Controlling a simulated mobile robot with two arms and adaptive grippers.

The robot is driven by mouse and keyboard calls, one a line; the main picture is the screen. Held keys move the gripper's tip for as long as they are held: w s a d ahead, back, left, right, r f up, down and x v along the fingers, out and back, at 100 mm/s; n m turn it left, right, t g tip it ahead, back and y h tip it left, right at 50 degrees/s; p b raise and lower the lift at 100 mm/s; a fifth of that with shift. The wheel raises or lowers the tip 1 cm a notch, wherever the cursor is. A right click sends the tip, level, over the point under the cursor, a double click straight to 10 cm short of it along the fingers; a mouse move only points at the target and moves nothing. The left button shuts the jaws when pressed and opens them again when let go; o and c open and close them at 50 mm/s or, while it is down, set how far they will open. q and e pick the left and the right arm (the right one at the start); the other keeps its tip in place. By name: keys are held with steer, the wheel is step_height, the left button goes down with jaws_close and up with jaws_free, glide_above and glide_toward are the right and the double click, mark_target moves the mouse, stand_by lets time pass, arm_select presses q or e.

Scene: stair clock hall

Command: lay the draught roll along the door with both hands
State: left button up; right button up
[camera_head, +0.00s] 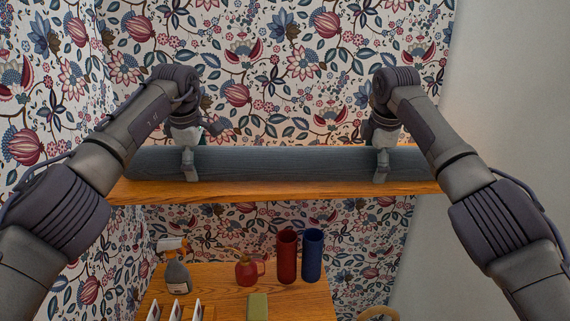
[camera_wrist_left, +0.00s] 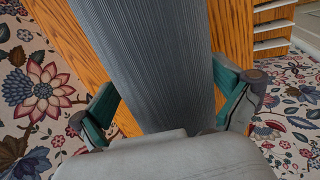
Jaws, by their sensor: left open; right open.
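The draught roll (camera_head: 285,163) is a long grey ribbed cylinder lying along a wooden shelf (camera_head: 290,190) in the head view. My left gripper (camera_head: 189,165) is at its left part, with a finger in front of the roll. In the left wrist view the roll (camera_wrist_left: 150,60) runs between the two green-padded fingers of my left gripper (camera_wrist_left: 175,112), which stand apart on either side of it. My right gripper (camera_head: 381,165) is at the roll's right part, also open, with a finger in front of it. No door can be made out.
Below the shelf is a wooden surface (camera_head: 225,300) with a spray bottle (camera_head: 177,278), a red watering can (camera_head: 247,270), a red cylinder (camera_head: 287,257), a blue cylinder (camera_head: 312,254) and a green block (camera_head: 257,307). Patterned wallpaper is behind; a plain wall (camera_head: 490,90) is at right.

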arm_select(q)
steer(key=shift+w+f, duration=0.1)
arm_select(e)
steer(key=shift+w+f, duration=0.1)
steer(key=shift+f, duration=0.05)
arm_select(q)
steer(key=shift+s, duration=0.2)
arm_select(e)
steer(key=shift+s, duration=0.2)
arm_select(q)
steer(key=shift+c, duration=1.2)
arm_select(e)
steer(key=shift+c, duration=1.2)
arm_select(q)
steer(key=c, duration=1.4)
arm_select(e)
steer(key=c, duration=1.4)
arm_select(q)
steer(key=shift+r, duration=0.2)
arm_select(e)
steer(key=shift+r, duration=0.2)
